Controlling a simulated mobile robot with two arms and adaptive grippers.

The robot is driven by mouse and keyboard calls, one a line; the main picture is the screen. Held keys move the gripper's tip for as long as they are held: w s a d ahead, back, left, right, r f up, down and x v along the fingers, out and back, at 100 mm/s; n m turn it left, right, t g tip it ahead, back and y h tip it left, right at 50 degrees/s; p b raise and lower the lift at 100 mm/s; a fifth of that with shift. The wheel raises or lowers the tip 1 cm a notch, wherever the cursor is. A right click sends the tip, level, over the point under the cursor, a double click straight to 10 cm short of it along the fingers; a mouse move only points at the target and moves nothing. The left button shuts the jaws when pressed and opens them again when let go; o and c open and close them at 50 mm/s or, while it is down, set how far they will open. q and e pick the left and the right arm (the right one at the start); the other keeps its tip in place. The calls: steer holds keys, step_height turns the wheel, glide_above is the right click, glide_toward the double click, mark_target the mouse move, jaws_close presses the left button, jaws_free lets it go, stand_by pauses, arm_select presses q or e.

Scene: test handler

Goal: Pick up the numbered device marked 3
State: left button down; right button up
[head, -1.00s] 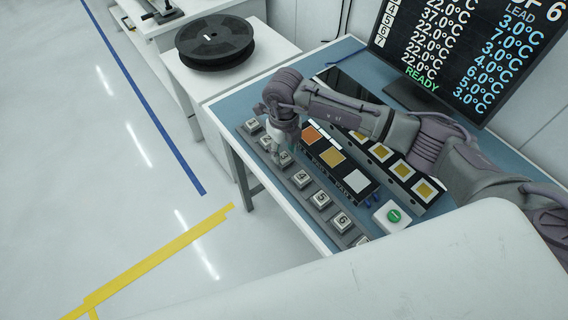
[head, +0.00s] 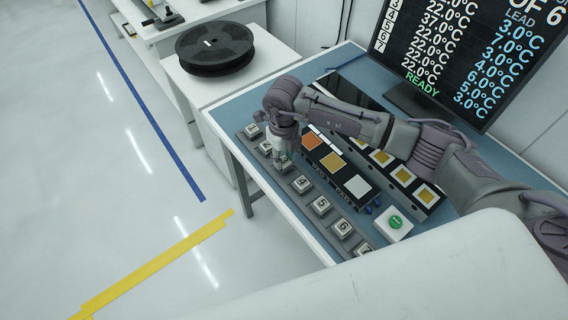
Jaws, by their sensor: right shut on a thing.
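The device marked 3 (head: 282,166) is a small grey block with a pale numbered top, in the row along the table's front edge. My right gripper (head: 283,155) points down over it and is shut on it; the gripper hides part of the device. I cannot tell whether the device is clear of its rail. The neighbouring devices, among them 4 (head: 302,184), 5 (head: 320,205) and 6 (head: 342,228), sit in the grey rail. My left gripper is not in view.
Behind the row is a black block with orange, gold and white pads (head: 333,160). A panel with yellow squares (head: 403,174), a green button box (head: 394,222) and a monitor (head: 465,50) stand farther right. A black reel (head: 215,45) lies on the white side table.

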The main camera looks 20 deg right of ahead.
mark_target(285, 160)
steer(key=shift+r+p, duration=1.25)
steer(key=shift+r, duration=0.95)
steer(key=shift+d, duration=0.1)
